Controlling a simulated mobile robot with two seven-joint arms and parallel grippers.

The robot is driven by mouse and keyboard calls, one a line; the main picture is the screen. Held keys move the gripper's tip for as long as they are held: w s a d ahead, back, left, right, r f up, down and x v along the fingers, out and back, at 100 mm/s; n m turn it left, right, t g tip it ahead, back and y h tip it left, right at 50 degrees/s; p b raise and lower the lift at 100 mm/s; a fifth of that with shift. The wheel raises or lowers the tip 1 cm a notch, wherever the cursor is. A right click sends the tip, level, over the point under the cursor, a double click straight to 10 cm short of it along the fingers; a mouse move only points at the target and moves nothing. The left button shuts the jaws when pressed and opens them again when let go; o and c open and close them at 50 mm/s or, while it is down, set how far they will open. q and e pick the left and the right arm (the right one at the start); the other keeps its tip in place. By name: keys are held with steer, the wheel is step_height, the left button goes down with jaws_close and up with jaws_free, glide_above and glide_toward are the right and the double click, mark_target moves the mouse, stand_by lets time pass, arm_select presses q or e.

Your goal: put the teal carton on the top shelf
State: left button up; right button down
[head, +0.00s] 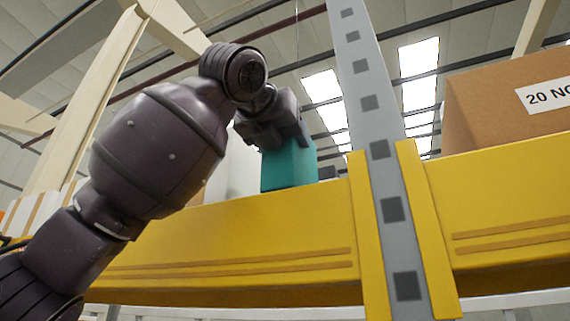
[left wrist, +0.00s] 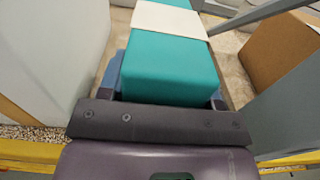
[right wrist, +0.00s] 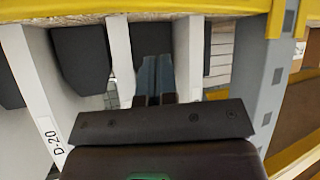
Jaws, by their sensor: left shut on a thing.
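The teal carton (head: 288,168) is in the grasp of my left gripper (head: 280,138), just behind the top edge of the yellow shelf beam (head: 230,240) in the head view. The beam may hide its lower end, so I cannot tell whether it touches the shelf. In the left wrist view the teal carton (left wrist: 170,65) has a white band across it and sits between the fingers of my left gripper (left wrist: 168,95). My right gripper (right wrist: 156,80) shows only in the right wrist view, its fingers close together with nothing visible between them.
A grey perforated upright (head: 370,100) stands right of the carton. A brown cardboard box (head: 490,105) is beyond it. A large white object (left wrist: 45,55) stands close left of the carton in the left wrist view. White panels (right wrist: 112,65) flank my right fingers.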

arm_select(q)
steer(key=shift+f+b, duration=0.3)
steer(key=shift+f, duration=0.25)
steer(key=o, duration=1.3)
steer(key=shift+s, duration=0.1)
